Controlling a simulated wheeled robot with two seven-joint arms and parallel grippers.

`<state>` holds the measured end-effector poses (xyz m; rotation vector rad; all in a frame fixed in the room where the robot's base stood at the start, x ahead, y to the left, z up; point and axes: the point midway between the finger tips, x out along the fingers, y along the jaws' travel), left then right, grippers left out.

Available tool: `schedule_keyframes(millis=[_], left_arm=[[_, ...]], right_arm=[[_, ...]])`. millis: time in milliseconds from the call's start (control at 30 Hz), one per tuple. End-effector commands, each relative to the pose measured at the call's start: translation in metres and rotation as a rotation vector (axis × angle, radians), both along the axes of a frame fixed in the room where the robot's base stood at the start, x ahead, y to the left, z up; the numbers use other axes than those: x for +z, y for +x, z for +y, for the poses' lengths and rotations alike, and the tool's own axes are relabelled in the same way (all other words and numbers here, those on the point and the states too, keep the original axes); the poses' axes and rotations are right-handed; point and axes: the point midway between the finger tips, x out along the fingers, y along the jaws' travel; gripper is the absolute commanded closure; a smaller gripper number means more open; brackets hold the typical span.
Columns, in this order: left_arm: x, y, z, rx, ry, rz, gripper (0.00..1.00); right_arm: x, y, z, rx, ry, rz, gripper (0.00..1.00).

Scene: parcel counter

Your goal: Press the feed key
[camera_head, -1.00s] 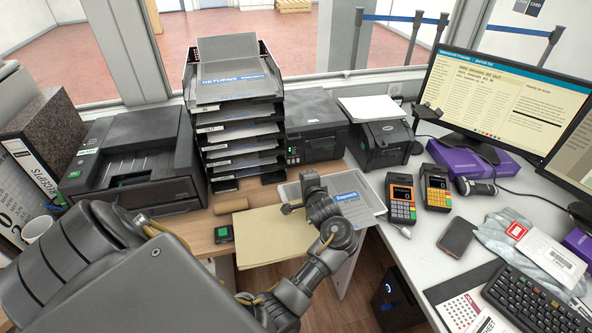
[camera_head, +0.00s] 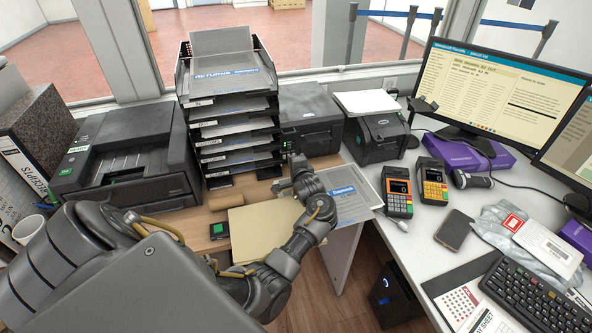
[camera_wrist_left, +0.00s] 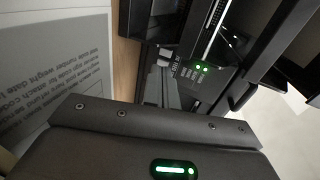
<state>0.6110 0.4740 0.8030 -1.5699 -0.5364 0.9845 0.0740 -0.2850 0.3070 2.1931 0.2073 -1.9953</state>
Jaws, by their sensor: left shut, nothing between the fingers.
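The black printer (camera_head: 312,122) stands right of the tray stack, with a small control panel at its front left corner. In the left wrist view this panel (camera_wrist_left: 190,70) shows green lights, small keys and lettering too small to read. I cannot tell which key is the feed key. My left gripper (camera_head: 298,160) is shut and empty, just in front of the printer's panel corner. In the left wrist view its fingers (camera_wrist_left: 161,86) point toward the panel's left part. Whether they touch it I cannot tell. My right gripper is not in view.
The stacked document trays (camera_head: 228,130) stand close on the left of the printer. A smaller black label printer (camera_head: 378,138) stands on its right. A grey printed sheet (camera_head: 350,190) and a manila folder (camera_head: 262,232) lie beneath my arm. Two card terminals (camera_head: 398,192) are further right.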

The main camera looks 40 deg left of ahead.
Motion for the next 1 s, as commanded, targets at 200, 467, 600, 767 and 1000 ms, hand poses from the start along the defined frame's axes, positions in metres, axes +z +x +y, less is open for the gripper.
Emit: schedule_keyframes(millis=[200,467,600,767,1000], left_arm=[[-0.005,0.009,0.012,0.000,0.000,0.000,1.00],[-0.005,0.009,0.014,0.001,-0.001,-0.002,1.00],[-0.004,0.010,0.015,0.000,-0.001,-0.001,1.00],[0.000,0.017,0.025,0.000,0.001,0.002,1.00],[-0.002,0.020,0.031,0.002,0.004,-0.006,1.00]], right_arm=[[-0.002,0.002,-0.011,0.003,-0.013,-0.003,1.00],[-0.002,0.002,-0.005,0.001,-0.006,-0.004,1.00],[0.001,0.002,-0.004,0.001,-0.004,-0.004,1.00],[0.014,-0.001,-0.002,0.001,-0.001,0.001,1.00],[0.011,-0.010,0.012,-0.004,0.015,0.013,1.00]])
